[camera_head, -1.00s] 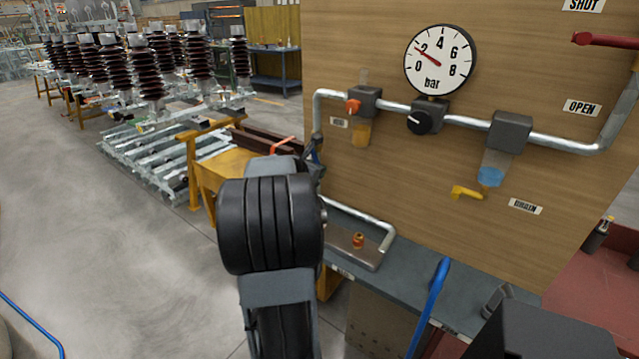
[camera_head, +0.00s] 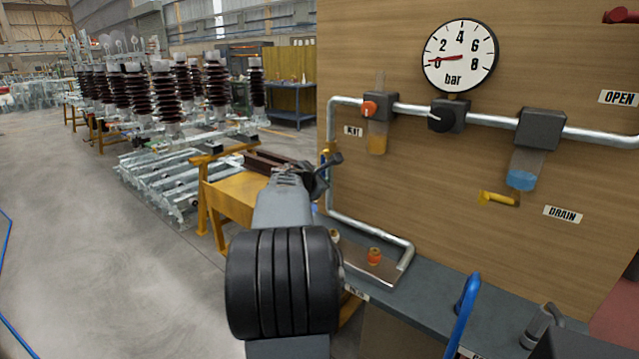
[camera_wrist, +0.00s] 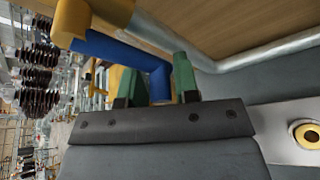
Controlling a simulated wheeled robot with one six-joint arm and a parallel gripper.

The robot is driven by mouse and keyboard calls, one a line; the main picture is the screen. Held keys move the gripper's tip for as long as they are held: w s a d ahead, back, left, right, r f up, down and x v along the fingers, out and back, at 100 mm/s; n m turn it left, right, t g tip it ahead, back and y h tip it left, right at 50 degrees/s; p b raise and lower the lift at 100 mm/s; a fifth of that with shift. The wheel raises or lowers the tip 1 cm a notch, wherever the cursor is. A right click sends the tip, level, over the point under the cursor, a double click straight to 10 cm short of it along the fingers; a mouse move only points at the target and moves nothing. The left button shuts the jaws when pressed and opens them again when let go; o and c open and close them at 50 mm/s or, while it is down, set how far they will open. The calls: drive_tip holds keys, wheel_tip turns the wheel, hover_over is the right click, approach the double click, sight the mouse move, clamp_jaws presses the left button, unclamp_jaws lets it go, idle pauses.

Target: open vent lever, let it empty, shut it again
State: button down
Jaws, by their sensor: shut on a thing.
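The vent lever is a blue bent handle (camera_wrist: 105,48) on a brass-yellow valve body (camera_wrist: 82,18) in the wrist view. Its bent end runs down between the green fingertips of my gripper (camera_wrist: 155,82), which is shut on it. In the head view my gripper (camera_head: 322,178) is at the pipe's left vertical run, and the lever shows there only as a small blue strip (camera_head: 325,168), partly hidden. The pressure gauge (camera_head: 460,57) on the wooden panel has its red needle near 0 bar.
A yellow drain lever (camera_head: 499,199) sits below the blue-filled bowl (camera_head: 522,181). An orange knob (camera_head: 369,108) and a black knob (camera_head: 440,120) are on the pipe line. A blue upright handle (camera_head: 462,315) rises from the grey bench (camera_head: 436,290). Open floor lies left.

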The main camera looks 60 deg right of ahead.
drive_tip(key=shift+s+r, duration=0.1)
drive_tip(key=shift+r, duration=0.1)
drive_tip(key=c, duration=1.1)
unclamp_jaws()
drive_tip(key=shift+s, duration=0.1)
drive_tip(key=shift+o, duration=0.2)
drive_tip(key=shift+f, duration=0.1)
drive_tip(key=shift+a, duration=0.1)
drive_tip(key=w+v, duration=0.1)
drive_tip(key=v, duration=1.2)
drive_tip(key=shift+s+a+r+p, duration=0.2)
drive_tip(key=shift+s+a+p, duration=0.1)
drive_tip(key=shift+s+p, duration=0.05)
